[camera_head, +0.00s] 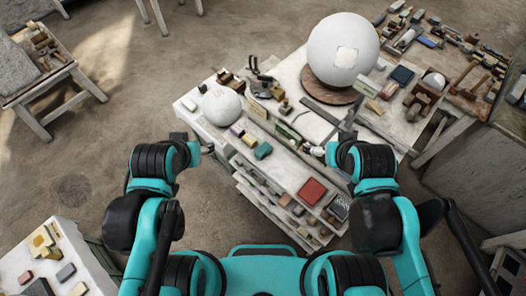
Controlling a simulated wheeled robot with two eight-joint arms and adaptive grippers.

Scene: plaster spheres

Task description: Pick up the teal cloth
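A small dark teal item (263,151), which looks like the folded teal cloth, lies near the front edge of the white workbench (298,158). It is small in view and its folds cannot be made out. My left gripper (208,148) is to the left of it, near the bench's front left edge and apart from the cloth. My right gripper (317,151) is to the right of it, over the bench and also apart from it. Both grippers are small and partly hidden by their wrists, so their finger opening cannot be made out.
A large white plaster sphere (343,45) stands on a round wooden board (327,93) at the back. A smaller sphere (221,105) sits at the left end. A red block (312,191) lies right of the cloth. Tools crowd the right side.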

